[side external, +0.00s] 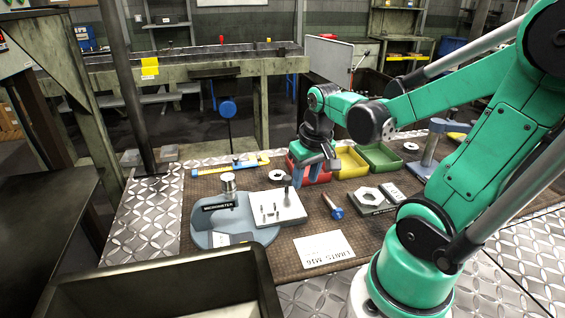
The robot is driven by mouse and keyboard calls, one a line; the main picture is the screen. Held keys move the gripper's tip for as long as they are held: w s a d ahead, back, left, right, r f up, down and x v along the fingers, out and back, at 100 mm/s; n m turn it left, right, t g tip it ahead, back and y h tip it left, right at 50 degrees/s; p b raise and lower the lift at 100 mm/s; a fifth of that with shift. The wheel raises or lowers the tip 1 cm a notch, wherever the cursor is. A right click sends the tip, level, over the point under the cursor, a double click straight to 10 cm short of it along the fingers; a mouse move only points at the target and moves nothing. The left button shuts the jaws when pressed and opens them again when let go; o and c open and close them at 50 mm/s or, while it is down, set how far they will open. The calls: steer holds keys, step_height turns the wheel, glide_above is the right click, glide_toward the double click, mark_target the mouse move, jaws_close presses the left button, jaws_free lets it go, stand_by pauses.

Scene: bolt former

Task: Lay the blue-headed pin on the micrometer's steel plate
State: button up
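The blue-headed pin (333,207) lies on the brown mat, its blue head toward the front and its dark shank pointing back-left. The micrometer (217,206), with a black name label, stands at the left on a rounded blue-grey base (258,236). A short steel cylinder (229,182) rises behind the label. I cannot clearly tell which surface is its steel plate. My gripper (304,180) points down in front of the red bin, behind and left of the pin and apart from it. Its fingers are too small to tell whether they are open.
A pale block (283,207) with several small upright pegs stands right of the micrometer. Red (322,176), yellow (351,163) and green (381,158) bins line the back. A grey block with a hexagonal nut (366,197) sits right of the pin. A printed card (324,248) lies in front.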

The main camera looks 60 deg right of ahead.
mark_target(334, 206)
steer(key=s+d+f+m, duration=0.1)
steer(key=s+d+m+g, duration=0.1)
steer(key=s+d, duration=0.1)
steer(key=s+d+f+y, duration=0.1)
steer(key=shift+s+d+f+m+g, duration=0.25)
steer(key=shift+s+f+m+g, duration=0.05)
steer(key=shift+s+m+g, duration=0.1)
steer(key=shift+s+f, duration=0.15)
steer(key=shift+f, duration=2.45)
jaws_close()
steer(key=shift+r, duration=0.1)
steer(key=shift+r, duration=1.7)
